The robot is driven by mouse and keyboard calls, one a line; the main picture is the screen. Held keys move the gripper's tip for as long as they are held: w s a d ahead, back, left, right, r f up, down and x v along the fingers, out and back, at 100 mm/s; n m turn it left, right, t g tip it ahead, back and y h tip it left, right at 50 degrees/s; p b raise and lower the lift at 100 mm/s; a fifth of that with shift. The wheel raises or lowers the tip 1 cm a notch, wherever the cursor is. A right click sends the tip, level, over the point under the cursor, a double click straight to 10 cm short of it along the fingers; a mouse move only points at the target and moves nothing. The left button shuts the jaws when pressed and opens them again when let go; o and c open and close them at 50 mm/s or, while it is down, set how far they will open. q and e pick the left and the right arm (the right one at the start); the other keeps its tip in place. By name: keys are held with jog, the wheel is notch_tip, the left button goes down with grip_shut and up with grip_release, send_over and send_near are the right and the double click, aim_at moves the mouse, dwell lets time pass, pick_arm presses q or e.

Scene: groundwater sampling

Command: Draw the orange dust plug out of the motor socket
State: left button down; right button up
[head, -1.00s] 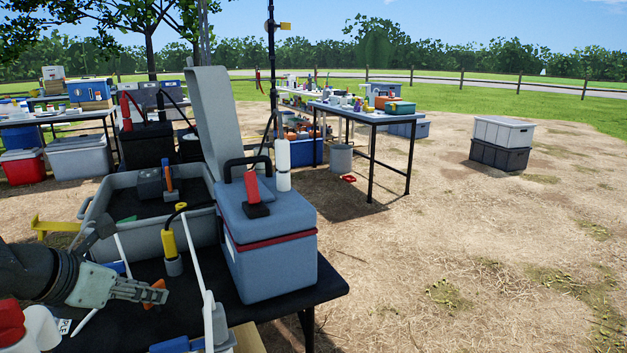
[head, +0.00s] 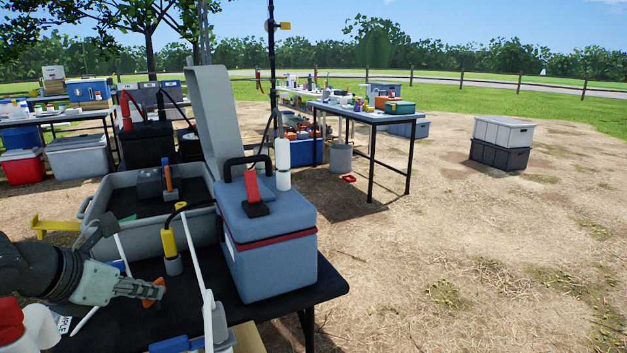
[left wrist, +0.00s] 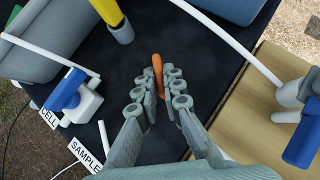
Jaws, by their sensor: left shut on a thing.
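My left gripper (head: 148,289) reaches in from the left over the dark table. It is shut on the orange dust plug (head: 158,283), which shows above and below the fingertips. In the left wrist view the plug (left wrist: 157,66) is a slim orange piece between the finger pads (left wrist: 160,97), with dark tabletop behind it. I cannot make out the motor socket, nor whether the plug touches one. My right gripper is not in view.
A yellow-and-grey cylinder (head: 169,246) stands just beyond the gripper. A blue-grey cooler (head: 268,262) and a grey open case (head: 110,204) stand behind. White tubes (head: 207,300) and blue-handled fittings (left wrist: 68,92) lie near. CELL and SAMPLE labels show.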

pick_arm(q)
jog(key=shift+r+p, duration=1.3)
jog(key=shift+r, duration=1.15)
jog(key=shift+f, duration=0.1)
